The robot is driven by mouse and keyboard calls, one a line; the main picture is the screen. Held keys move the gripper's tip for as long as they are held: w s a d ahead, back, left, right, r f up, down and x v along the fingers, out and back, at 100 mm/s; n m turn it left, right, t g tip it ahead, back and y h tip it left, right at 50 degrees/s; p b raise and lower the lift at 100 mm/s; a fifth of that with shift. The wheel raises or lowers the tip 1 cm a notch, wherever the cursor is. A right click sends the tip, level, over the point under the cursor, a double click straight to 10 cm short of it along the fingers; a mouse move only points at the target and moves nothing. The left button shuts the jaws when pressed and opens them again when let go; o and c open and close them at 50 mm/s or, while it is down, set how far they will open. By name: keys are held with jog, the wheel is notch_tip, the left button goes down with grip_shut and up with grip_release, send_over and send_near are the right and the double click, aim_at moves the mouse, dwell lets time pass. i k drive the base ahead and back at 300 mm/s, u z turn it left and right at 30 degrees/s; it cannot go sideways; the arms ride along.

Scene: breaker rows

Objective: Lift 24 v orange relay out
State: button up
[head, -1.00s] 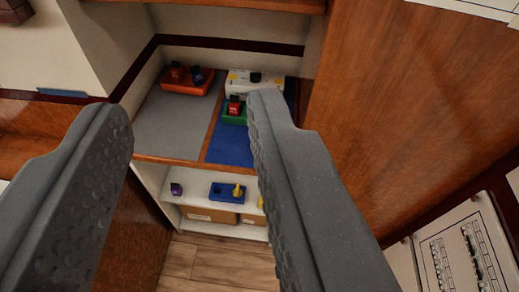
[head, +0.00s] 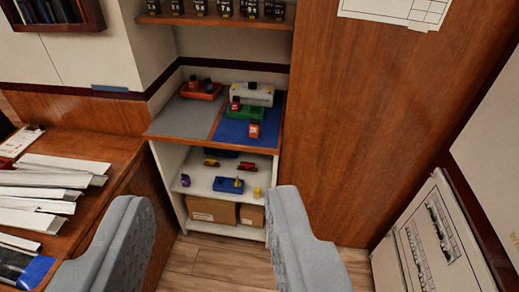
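A small orange block (head: 254,130) with a dark mark stands on the blue mat (head: 229,131); it looks like a relay, but no 24 V label is readable. Behind it is a green base (head: 246,112) with a small red piece (head: 236,102) on its left. An orange base (head: 200,92) with small dark and red pieces sits on the grey mat (head: 178,121). A white base (head: 250,95) with a dark piece is at the back. My gripper (head: 208,200) is open and empty, its fingers wide apart, well short of the cabinet shelves.
A lower shelf (head: 200,185) holds a blue base (head: 229,185), small coloured pieces and cardboard boxes below. A desk with white strips (head: 45,190) is at left. A wooden panel (head: 370,120) stands right of the niche, with a white panel (head: 430,240) lower right.

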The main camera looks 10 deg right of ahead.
aim_at(255, 125)
jog(key=z, duration=0.45)
jog(key=i, duration=2)
jog(key=u, duration=0.55)
